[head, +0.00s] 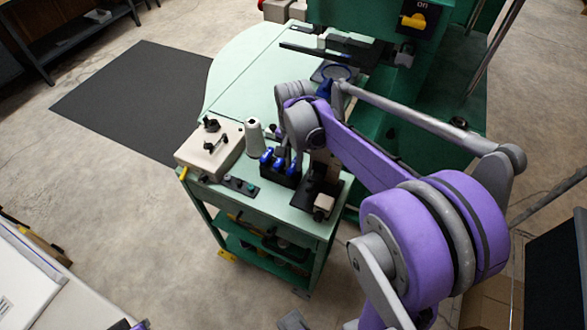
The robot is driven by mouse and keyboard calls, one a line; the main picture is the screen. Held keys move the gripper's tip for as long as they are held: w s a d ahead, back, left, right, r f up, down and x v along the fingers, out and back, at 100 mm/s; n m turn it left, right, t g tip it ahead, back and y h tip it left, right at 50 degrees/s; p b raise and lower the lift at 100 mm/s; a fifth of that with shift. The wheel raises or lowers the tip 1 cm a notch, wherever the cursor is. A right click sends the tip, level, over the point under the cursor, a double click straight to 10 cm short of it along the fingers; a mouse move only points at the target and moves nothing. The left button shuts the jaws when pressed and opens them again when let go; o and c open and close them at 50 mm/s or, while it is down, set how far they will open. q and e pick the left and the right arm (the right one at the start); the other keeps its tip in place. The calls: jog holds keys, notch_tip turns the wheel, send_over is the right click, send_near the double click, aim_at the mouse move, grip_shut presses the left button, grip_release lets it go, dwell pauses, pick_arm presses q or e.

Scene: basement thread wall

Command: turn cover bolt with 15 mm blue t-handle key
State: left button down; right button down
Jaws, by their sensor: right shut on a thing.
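My right arm reaches over the green bench, and its gripper (322,93) is at the far side, mostly hidden by my own wrist. It is shut on a blue-handled key (324,88), of which only a small blue part shows. The key is close in the picture to a round blue-rimmed part (337,73) at the foot of the green machine. I cannot tell whether they touch. The cover bolt cannot be made out. More blue-handled keys (267,156) stand in a dark rack (281,174) at the bench's near end. My left gripper is out of view.
A beige box with black knobs (211,149), a white thread cone (255,136) and a dark strip with buttons (241,185) stand near the rack. The pale bench top (245,85) is clear at left. The green machine (440,50) rises behind.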

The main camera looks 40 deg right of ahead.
aim_at(294, 165)
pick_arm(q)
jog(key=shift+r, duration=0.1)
pick_arm(e)
jog(key=shift+r, duration=0.15)
